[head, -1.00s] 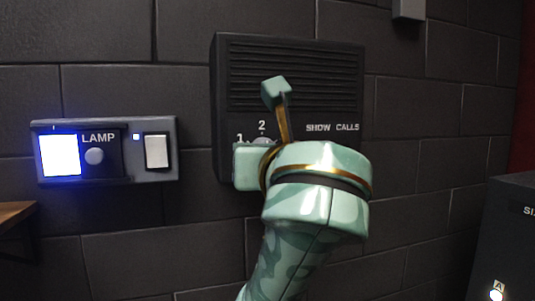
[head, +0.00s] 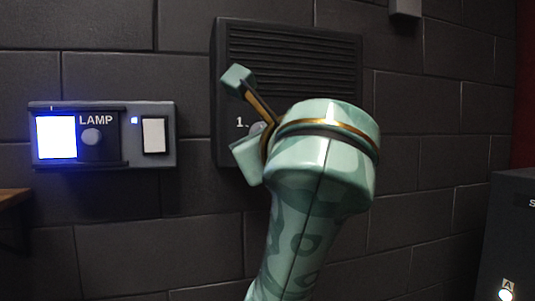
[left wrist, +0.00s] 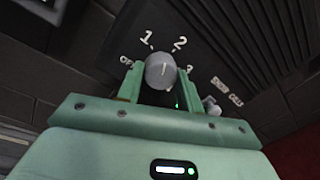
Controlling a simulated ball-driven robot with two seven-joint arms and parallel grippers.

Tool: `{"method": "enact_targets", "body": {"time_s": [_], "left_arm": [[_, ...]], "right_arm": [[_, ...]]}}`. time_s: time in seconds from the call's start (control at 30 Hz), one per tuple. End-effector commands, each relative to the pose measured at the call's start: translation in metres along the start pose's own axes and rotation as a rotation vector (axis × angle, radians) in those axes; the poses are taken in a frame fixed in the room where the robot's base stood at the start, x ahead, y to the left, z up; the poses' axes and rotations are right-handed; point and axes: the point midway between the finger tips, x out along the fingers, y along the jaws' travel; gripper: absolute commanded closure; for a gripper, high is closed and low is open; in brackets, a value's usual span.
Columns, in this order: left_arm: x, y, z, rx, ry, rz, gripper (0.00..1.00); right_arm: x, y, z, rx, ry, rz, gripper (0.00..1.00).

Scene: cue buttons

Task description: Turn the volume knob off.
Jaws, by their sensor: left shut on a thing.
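The volume knob (left wrist: 160,68) is a small grey round knob on the dark slatted speaker panel (head: 295,60). Labels OFF, 1, 2 and 3 stand around it in the left wrist view. My left gripper (left wrist: 159,80) is shut on the knob, with one green finger on each side. In the head view the left gripper (head: 256,123) is tilted, its upper finger leaning left, and hides most of the knob. My right gripper is not in view.
A lamp panel (head: 168,107) with a lit blue-white square, a round knob and a white switch is on the wall to the left. A dark box (head: 510,230) stands at lower right. A wooden ledge (head: 12,197) shows at the left edge.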

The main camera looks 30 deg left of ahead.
Motion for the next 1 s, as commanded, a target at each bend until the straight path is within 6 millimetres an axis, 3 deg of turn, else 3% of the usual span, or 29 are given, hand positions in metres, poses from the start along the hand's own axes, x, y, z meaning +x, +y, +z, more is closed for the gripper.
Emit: {"method": "enact_targets", "body": {"time_s": [0.4, 1.0], "left_arm": [[0.0, 0.0, -0.004, -0.391, -0.033, 0.002, 0.86], [0.0, -0.002, -0.004, -0.958, -0.085, 0.005, 0.86]], "right_arm": [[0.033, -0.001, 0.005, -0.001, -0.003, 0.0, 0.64], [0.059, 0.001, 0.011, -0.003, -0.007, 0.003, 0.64]]}}
